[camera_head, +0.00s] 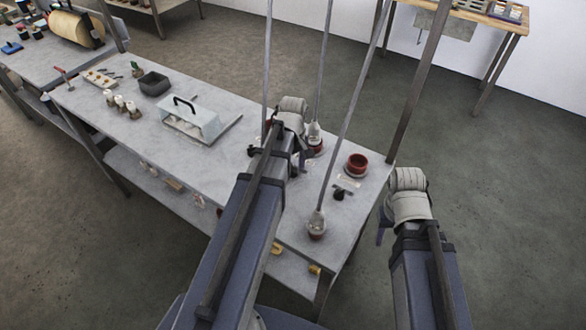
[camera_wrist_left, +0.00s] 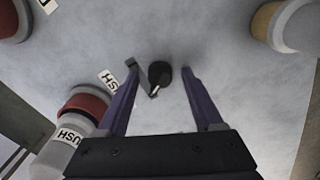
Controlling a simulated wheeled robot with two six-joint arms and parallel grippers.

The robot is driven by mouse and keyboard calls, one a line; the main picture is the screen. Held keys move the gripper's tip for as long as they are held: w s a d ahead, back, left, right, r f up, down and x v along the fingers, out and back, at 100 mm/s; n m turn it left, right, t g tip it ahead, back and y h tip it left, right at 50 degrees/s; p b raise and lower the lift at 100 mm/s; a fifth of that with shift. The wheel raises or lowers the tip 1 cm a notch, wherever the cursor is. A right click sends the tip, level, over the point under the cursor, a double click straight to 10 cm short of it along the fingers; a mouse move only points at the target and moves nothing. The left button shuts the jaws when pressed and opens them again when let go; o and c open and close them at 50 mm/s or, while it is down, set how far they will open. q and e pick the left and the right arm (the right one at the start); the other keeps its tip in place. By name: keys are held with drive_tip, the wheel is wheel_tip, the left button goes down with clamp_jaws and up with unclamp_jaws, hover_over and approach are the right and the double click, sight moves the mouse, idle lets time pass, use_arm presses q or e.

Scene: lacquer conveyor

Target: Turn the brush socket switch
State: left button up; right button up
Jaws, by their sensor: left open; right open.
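The switch is a round black knob (camera_wrist_left: 160,73) with a pale pointer mark, on the grey table top in the left wrist view. A partly hidden label (camera_wrist_left: 107,79) ending in "USH" lies beside it. My left gripper (camera_wrist_left: 160,80) is open, its two purple fingers either side of the knob; I cannot tell whether they touch it. A white cylinder (camera_wrist_left: 62,150) marked "USH" with a red part stands at the lower left. My right gripper (camera_head: 383,224) is open beyond the table's right edge.
Several thin rods rise around my left arm.

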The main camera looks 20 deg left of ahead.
use_arm(q)
drive_tip(key=shift+c, duration=0.3)
clamp_jaws()
drive_tip(key=shift+m, duration=0.3)
drive_tip(key=m, duration=1.1)
idle(0.3)
drive_tip(key=shift+m, duration=0.3)
idle(0.3)
